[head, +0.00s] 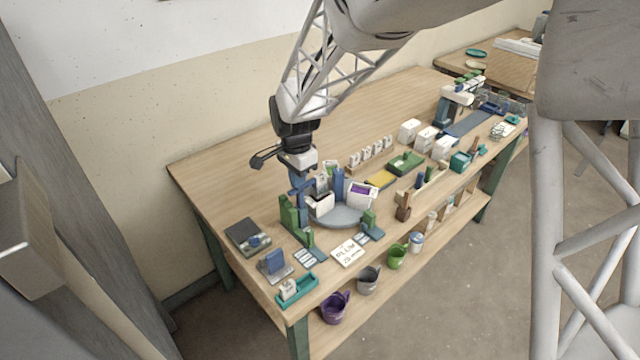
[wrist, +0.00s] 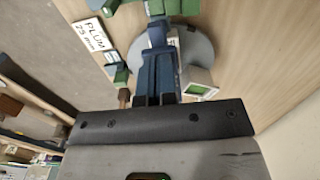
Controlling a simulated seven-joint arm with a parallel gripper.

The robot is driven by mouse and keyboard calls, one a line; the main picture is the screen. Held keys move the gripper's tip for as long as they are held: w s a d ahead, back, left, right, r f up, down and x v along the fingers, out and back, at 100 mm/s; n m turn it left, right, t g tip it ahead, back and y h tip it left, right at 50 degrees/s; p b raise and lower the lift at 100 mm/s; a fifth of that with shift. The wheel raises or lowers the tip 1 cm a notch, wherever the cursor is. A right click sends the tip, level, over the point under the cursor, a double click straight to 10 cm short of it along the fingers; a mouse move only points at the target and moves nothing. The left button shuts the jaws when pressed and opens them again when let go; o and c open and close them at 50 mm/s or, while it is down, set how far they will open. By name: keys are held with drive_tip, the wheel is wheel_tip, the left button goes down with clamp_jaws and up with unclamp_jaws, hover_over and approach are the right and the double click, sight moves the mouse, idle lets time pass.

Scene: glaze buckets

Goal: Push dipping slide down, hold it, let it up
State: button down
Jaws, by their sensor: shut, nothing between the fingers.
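The blue dipping slide (head: 301,187) appears to stand over the left side of the grey round base (head: 345,217). In the wrist view the blue slide (wrist: 156,65) lies directly in front of my fingers. My gripper (head: 298,168) points down at the top of this blue part in the head view. Its fingers (wrist: 154,100) are shut with nothing between them. I cannot tell whether they touch the slide. A green upright (head: 289,214) stands beside the slide. White boxy containers stand on the round base, one with purple inside (head: 361,191).
Purple (head: 335,308), grey (head: 368,281) and green (head: 396,257) buckets are along the front lower shelf. A dark scale-like device (head: 247,236) sits at left.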

drive_tip(key=shift+f, duration=2.8)
drive_tip(key=shift+r, duration=0.2)
idle(1.6)
drive_tip(key=shift+r, duration=2.65)
drive_tip(key=shift+r, duration=2.5)
